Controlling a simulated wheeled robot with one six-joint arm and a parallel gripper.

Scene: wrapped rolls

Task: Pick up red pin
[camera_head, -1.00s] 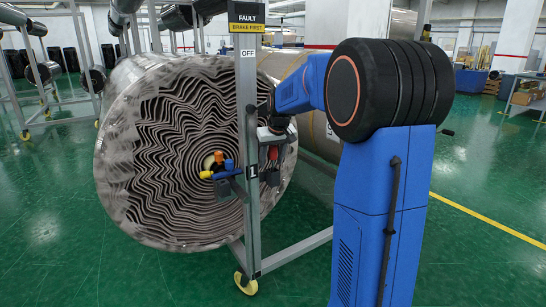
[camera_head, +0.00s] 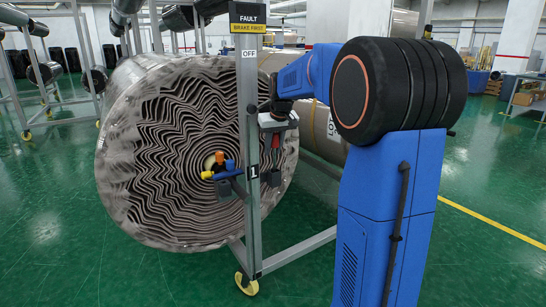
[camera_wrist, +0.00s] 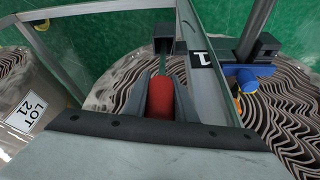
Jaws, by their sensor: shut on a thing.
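The red pin (camera_wrist: 160,97) is upright between the two dark fingers of my gripper (camera_wrist: 160,85) in the wrist view. My gripper is shut on it. In the head view my gripper (camera_head: 277,130) is just right of the grey post, with the red pin (camera_head: 276,142) showing below it. A black holder (camera_head: 271,178) is on the post's right side below the pin; it also shows in the wrist view (camera_wrist: 164,38) beyond the pin. I cannot tell whether the pin's lower end is clear of the holder.
The grey post (camera_head: 250,120) carries a FAULT sign (camera_head: 246,17) and stands close left of my gripper. A blue clamp with an orange knob and yellow end (camera_head: 221,168) is left of it. A large wrapped roll (camera_head: 150,160) is behind. Open green floor (camera_head: 480,250) is at right.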

